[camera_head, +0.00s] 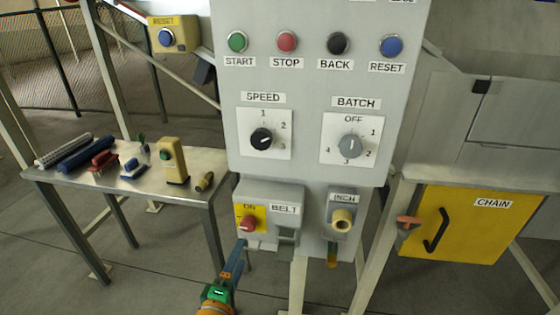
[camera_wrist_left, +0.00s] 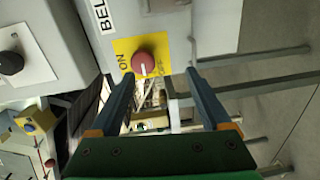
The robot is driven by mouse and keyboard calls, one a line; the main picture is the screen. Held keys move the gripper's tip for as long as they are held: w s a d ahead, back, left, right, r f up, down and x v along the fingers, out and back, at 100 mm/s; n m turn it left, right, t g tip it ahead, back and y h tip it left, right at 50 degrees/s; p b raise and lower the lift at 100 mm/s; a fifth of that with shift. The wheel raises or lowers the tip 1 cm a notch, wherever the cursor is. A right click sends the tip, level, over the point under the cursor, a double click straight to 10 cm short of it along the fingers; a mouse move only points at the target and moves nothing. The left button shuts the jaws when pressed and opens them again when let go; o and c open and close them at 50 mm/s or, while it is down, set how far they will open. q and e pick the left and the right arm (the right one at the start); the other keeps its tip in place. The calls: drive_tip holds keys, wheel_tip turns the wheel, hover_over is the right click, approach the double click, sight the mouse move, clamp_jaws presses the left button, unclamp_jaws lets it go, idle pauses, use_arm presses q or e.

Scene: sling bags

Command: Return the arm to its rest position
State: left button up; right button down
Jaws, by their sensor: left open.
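My left gripper (camera_head: 241,246) comes up from the bottom of the head view, its blue-grey fingers just below the BELT box (camera_head: 285,193). In the left wrist view its fingers (camera_wrist_left: 158,74) stand apart with nothing held between them. The red knob (camera_head: 247,223) on the yellow ON plate of that box lies just ahead of the fingertips. It also shows in the left wrist view (camera_wrist_left: 143,63), between the two fingers and beyond them. Whether a fingertip touches the box is hard to tell. My right gripper is not in view.
The grey control panel (camera_head: 309,170) carries buttons and SPEED and BATCH dials. An INCH box (camera_head: 342,196) is beside BELT. A metal table (camera_head: 205,190) with brushes and small tools stands left. A yellow CHAIN door (camera_head: 470,230) is right. Open floor lies lower left.

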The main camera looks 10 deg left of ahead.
use_arm(q)
drive_tip(key=s+d+f+m+g+p, duration=0.1)
drive_tip(key=s+f+m+g, duration=0.4)
drive_tip(key=f, duration=0.6)
drive_tip(key=s+d+f+m+g, duration=0.1)
drive_tip(key=s+f+m+g, duration=0.2)
drive_tip(key=s+f+m, duration=0.55)
drive_tip(key=s+a+f+m+g, duration=0.1)
drive_tip(key=s+f, duration=0.3)
drive_tip(key=s, duration=0.4)
drive_tip(key=s+a+f+m+g+p, duration=0.1)
drive_tip(key=s+a+f+m+g, duration=0.1)
drive_tip(key=s, duration=0.6)
drive_tip(key=s+a+f+m+g+y, duration=0.1)
drive_tip(key=s+a+f+m+g, duration=0.1)
drive_tip(key=s+f+g, duration=0.3)
drive_tip(key=s+f+m, duration=0.1)
drive_tip(key=s+f, duration=0.2)
drive_tip(key=shift+s, duration=0.2)
drive_tip(key=shift+f, duration=0.1)
